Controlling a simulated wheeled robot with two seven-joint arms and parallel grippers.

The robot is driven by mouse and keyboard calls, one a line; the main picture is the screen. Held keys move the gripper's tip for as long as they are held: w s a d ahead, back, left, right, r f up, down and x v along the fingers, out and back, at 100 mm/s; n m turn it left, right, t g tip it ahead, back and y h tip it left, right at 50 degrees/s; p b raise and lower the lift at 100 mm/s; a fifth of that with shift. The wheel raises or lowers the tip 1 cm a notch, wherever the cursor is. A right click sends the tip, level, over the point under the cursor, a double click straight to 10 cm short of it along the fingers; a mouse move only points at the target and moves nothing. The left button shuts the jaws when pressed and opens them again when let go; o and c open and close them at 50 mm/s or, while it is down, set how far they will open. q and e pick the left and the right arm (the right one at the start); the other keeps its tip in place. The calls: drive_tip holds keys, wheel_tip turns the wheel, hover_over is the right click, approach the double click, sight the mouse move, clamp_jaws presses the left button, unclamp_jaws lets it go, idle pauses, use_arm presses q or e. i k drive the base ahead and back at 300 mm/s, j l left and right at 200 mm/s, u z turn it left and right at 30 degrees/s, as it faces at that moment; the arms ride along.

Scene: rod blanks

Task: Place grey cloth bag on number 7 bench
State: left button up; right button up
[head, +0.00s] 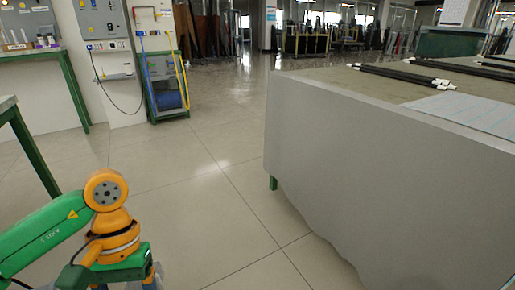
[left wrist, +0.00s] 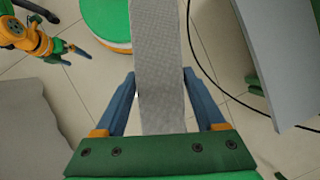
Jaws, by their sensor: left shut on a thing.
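The grey cloth bag (left wrist: 158,50) shows in the left wrist view as a long, pale grey woven strip running from the top edge down between my fingers. My left gripper (left wrist: 158,80) is shut on it, with one blue finger against each side. The bag's far end is out of the frame. In the head view my left arm comes in at the lower left; its fingers and the bag are cut off below. My right gripper (left wrist: 78,55) shows at the upper left of the left wrist view, its fingers apart and empty. No bench number is readable.
A large bench (head: 390,175) with grey sides fills the right of the head view. Dark rods with white ends (head: 405,74) and a pale sheet (head: 480,112) lie on it. Green-legged tables (head: 75,90) stand left. Tiled floor (head: 190,190) between is clear. A black cable (left wrist: 205,70) crosses the floor.

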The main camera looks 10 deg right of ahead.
sight(379, 89)
drive_tip(key=i+j+z, duration=0.1)
drive_tip(key=i+z, duration=0.25)
drive_tip(key=z, duration=0.15)
drive_tip(key=i+j+z, duration=0.25)
drive_tip(key=z, duration=0.2)
drive_tip(key=i+j+z, duration=0.35)
drive_tip(key=z, duration=0.15)
drive_tip(key=i+j+z, duration=0.25)
drive_tip(key=j+z, duration=0.2)
